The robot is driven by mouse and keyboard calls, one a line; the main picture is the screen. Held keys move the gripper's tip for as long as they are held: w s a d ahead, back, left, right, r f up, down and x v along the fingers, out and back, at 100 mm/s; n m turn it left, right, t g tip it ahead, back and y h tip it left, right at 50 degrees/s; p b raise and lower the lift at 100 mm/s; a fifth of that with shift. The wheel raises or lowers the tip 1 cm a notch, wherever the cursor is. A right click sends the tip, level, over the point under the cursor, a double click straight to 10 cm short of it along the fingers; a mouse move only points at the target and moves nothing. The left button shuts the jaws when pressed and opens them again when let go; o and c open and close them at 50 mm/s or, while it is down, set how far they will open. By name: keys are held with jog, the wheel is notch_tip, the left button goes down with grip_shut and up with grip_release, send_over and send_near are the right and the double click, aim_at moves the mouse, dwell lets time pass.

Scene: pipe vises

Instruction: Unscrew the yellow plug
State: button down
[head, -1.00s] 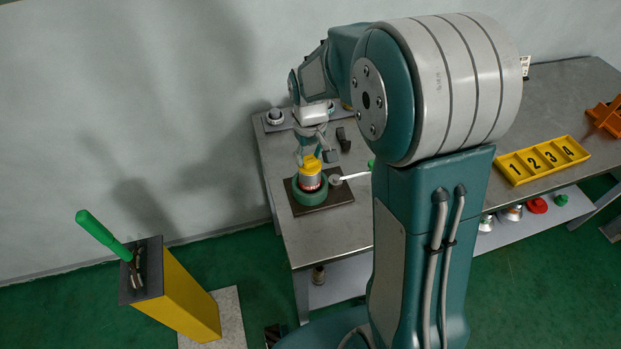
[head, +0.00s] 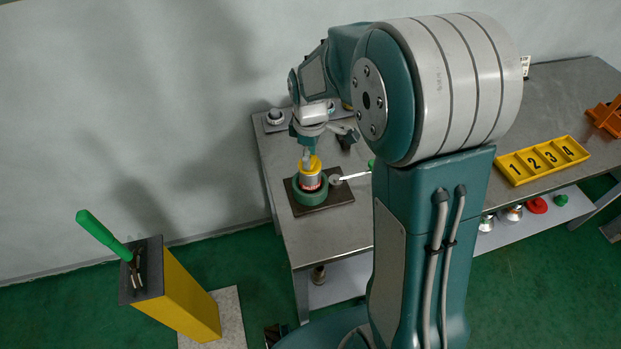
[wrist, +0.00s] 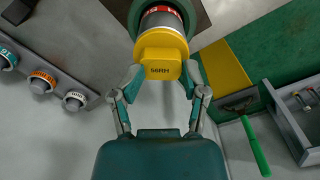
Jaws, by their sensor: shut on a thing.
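The yellow plug (head: 312,163), marked "56RH" in the wrist view (wrist: 158,62), sits on top of a silver pipe piece (head: 311,181) with a red band. The pipe stands upright in a green round vise (head: 310,197) on a dark base plate. My gripper (wrist: 159,80) is above the plug, with one finger on each side of its yellow head, and is shut on it. In the head view my gripper (head: 308,155) partly hides the plug. I cannot tell how far the plug's thread is engaged.
A yellow post (head: 184,295) with a green-handled lever (head: 101,237) stands at left.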

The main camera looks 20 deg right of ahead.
jog(key=shift+s+f, duration=0.2)
jog(key=shift+f, duration=0.1)
jog(key=n, duration=0.7)
jog(key=shift+a+n, duration=0.1)
jog(key=shift+n, duration=0.2)
jog(key=n, duration=0.6)
jog(key=shift+n, duration=0.4)
jog(key=shift+c, duration=1)
grip_release()
jog(key=shift+w, duration=0.2)
jog(key=shift+r, duration=0.2)
jog(key=shift+r, duration=1.1)
